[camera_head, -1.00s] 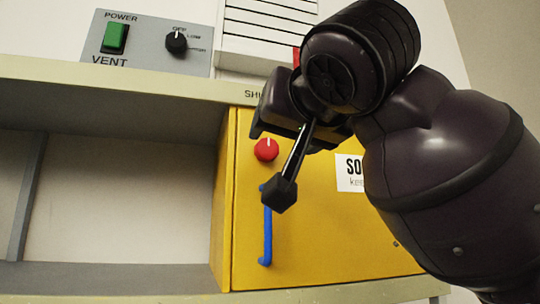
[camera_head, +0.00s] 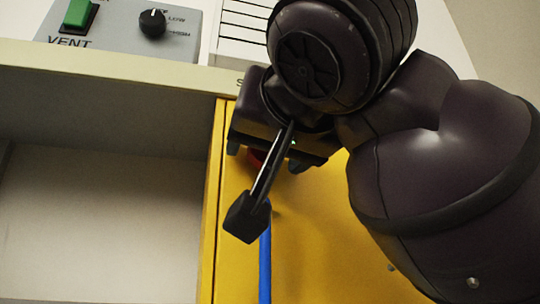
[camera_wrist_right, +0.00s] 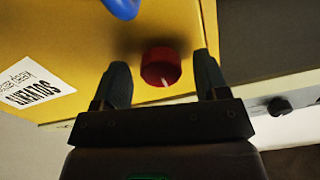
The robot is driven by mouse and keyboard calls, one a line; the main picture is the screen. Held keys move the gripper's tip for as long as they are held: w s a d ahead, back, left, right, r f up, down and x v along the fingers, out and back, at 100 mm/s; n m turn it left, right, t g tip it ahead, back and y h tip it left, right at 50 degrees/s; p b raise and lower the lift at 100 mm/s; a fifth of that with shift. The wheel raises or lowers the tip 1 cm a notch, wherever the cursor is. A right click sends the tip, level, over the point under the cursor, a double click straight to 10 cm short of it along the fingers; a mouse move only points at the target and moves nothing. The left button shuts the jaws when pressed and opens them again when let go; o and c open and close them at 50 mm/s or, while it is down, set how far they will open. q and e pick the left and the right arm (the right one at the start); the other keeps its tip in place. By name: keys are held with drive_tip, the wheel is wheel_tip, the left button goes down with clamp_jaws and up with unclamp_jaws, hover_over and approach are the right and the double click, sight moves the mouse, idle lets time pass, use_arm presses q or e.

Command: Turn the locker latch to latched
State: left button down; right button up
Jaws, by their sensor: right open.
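The locker is a yellow door (camera_head: 310,240) with a red round latch knob near its upper left corner. In the head view the knob (camera_head: 256,158) is mostly hidden behind my right gripper (camera_head: 265,160). In the right wrist view the red knob (camera_wrist_right: 161,67), with a white pointer mark, sits between the two open fingers (camera_wrist_right: 163,85). A gap shows on each side of it; I cannot tell whether the fingertips reach down around it. My left gripper is not in view.
A blue handle (camera_head: 265,265) runs down the door below the knob. An open grey compartment (camera_head: 100,220) lies to the left. Above are a shelf edge (camera_head: 120,73) and a vent panel with a green switch (camera_head: 79,13) and black dial (camera_head: 153,24).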

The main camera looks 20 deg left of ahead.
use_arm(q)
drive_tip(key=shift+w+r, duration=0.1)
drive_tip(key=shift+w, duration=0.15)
use_arm(e)
drive_tip(key=shift+c, duration=0.8)
drive_tip(key=c, duration=0.8)
drive_tip(key=shift+o, duration=0.2)
